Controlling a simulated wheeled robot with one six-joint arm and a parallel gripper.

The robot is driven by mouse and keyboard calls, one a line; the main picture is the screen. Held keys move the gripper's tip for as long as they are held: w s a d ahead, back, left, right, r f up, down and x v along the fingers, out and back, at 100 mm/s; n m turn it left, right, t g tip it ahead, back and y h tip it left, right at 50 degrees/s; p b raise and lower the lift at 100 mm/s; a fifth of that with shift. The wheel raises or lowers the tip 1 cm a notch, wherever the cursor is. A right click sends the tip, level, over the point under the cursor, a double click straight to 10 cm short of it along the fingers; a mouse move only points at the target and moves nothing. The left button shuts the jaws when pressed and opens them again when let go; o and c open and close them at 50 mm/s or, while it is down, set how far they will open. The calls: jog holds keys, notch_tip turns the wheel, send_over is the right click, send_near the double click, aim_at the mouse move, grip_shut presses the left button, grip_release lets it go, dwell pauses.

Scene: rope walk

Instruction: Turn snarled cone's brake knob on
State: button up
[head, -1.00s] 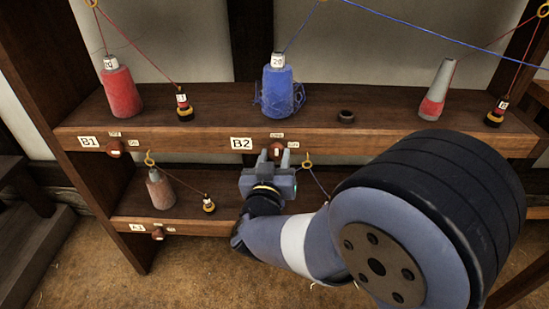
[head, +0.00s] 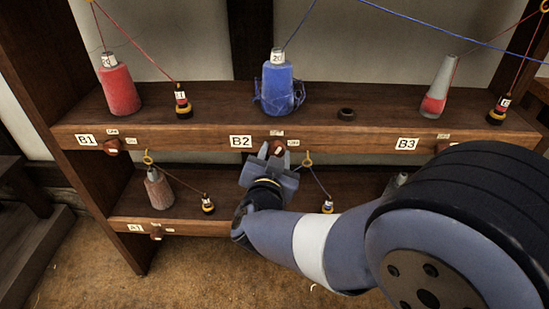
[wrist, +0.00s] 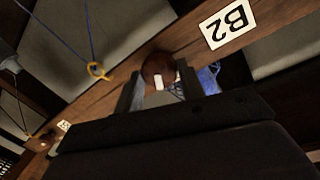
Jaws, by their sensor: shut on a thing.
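The snarled cone is the blue one (head: 278,92) on the upper shelf above the B2 label (head: 240,141), with loose loops of thread at its sides. Its brake knob (head: 277,147) is a round red-brown knob on the shelf's front edge. Small labels sit above and to the right of it. My gripper (head: 273,152) has its fingers on either side of the knob and is shut on it. In the wrist view the knob (wrist: 158,68) shows between the fingertips, with a white mark on it; the mark's exact setting is hard to read.
Red cones stand at B1 (head: 119,90) and B3 (head: 437,88), with knobs below. A dark ring (head: 346,114) lies on the upper shelf. The lower shelf holds another cone (head: 160,190). A yellow thread guide (head: 308,160) is close right of my gripper.

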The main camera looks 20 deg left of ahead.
jog(key=m+b, duration=0.1)
jog(key=m, duration=0.2)
jog(key=m+b, duration=0.1)
jog(key=m, duration=0.2)
jog(key=shift+d+f+g+y+b, duration=0.1)
jog(key=shift+g+y+b, duration=0.2)
jog(key=shift+y+b, duration=0.1)
jog(key=m+b, duration=0.3)
jog(key=m, duration=0.1)
jog(key=shift+d+m+y, duration=0.1)
jog(key=shift+m+y, duration=0.3)
jog(key=o, duration=1)
jog(key=p+v, duration=0.1)
jog(key=v, duration=0.2)
jog(key=p+v, duration=0.1)
jog(key=v, duration=0.3)
jog(key=p+v, duration=0.1)
jog(key=v, duration=0.2)
jog(key=shift+s+d+r, duration=0.25)
jog(key=shift+s+r, duration=0.1)
